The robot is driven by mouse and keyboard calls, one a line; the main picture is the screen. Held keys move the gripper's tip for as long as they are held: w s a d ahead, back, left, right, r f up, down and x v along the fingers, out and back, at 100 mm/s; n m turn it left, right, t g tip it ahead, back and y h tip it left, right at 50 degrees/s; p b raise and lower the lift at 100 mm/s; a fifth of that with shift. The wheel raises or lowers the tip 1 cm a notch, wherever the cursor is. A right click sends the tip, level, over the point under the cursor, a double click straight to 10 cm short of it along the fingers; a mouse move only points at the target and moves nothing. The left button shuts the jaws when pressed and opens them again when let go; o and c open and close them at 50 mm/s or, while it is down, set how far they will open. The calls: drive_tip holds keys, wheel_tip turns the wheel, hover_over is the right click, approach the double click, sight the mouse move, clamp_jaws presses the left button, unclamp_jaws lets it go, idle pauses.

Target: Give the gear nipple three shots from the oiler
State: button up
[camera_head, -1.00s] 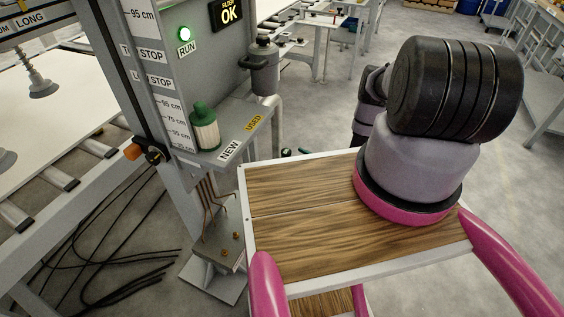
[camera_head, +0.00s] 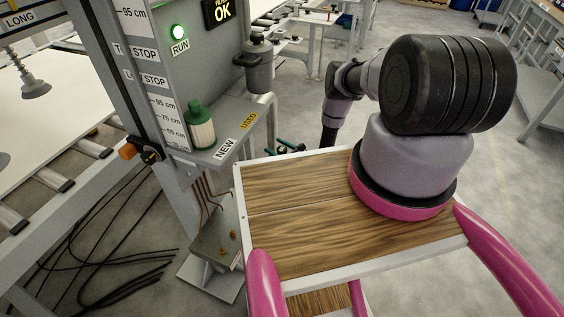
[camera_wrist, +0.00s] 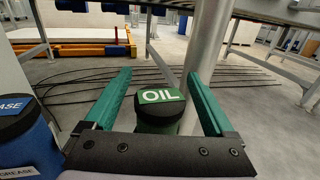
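An oiler with a green body and a black top labelled OIL (camera_wrist: 161,97) stands upright in the wrist view. My gripper (camera_wrist: 158,76) has its two green fingers spread wide, one on each side of the oiler in that view, with gaps to both. How far the oiler is from the fingers in depth I cannot tell. In the head view my gripper (camera_head: 288,147) shows only as bits of green behind the wooden top; the oiler is not visible there. Small brass fittings (camera_head: 228,235) sit on the column's base plate below copper pipes; which is the gear nipple I cannot tell.
A blue GREASE can (camera_wrist: 28,140) stands left of the oiler. A green-and-white bottle (camera_head: 200,126) stands on the shelf marked NEW and USED (camera_head: 237,134). A grey pipe (camera_wrist: 207,50) rises just beyond the oiler. Black cables (camera_head: 100,265) lie on the floor.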

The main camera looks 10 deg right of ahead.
clamp_jaws()
drive_tip(key=shift+r, duration=0.1)
